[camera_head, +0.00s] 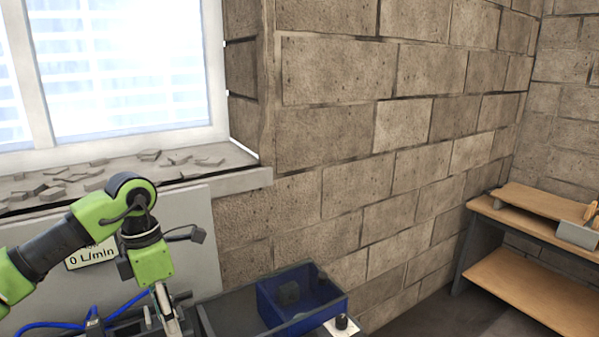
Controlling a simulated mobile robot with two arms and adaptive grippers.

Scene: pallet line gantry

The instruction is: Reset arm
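My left arm, green and black, comes in from the left and bends down near the window sill. Its gripper (166,312) points downward at the bottom edge of the picture, left of a dark grey tray (232,312). Metallic finger parts show, but the gap between the fingertips is not clear, and I see no object held. My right arm and gripper are not in view.
A blue bin (325,305) with a dark grey piece (289,293) inside stands in the grey tray. Broken chips lie on the window sill (225,184). A wooden-topped bench (530,200) stands at the right. A block wall (330,160) closes off the back.

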